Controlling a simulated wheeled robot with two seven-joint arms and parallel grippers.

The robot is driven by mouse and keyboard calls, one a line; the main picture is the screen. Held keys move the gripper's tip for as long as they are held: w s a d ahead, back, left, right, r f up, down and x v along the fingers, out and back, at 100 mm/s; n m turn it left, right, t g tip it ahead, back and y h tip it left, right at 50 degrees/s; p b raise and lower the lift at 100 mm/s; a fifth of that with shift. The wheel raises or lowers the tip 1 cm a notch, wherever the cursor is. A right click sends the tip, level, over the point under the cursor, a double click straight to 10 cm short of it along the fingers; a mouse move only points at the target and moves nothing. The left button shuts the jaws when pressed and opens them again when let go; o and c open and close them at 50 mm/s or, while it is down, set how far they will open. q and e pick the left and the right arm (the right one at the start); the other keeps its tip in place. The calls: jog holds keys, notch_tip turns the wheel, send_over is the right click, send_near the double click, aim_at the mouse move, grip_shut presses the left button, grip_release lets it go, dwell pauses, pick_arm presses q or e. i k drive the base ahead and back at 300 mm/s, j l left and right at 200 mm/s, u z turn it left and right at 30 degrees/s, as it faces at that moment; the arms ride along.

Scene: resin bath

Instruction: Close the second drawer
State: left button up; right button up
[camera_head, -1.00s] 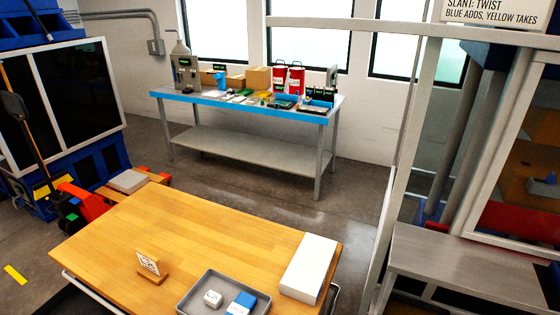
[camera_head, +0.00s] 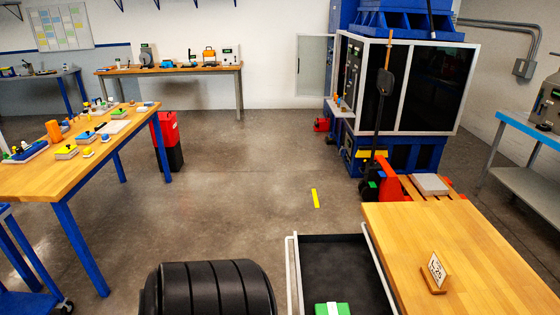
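An open drawer (camera_head: 341,247) with a dark inside and pale side rails sticks out to the left of the wood-topped bench (camera_head: 465,250), at the bottom of the view. Neither of my grippers is in view.
A small sign on a wooden stand (camera_head: 435,274) is on the bench top. A black ribbed shape (camera_head: 210,290) is just left of the drawer; I cannot tell what it is. A wooden table (camera_head: 75,175) stands at the left. The floor between has free room.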

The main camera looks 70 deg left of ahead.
aim_at(330, 268)
jog(key=k+j+u, duration=0.1)
jog(key=u, duration=0.25)
jog(key=j+u, duration=0.1)
jog(key=u, duration=0.25)
jog(key=k+j+u, duration=0.1)
jog(key=u, duration=1.05)
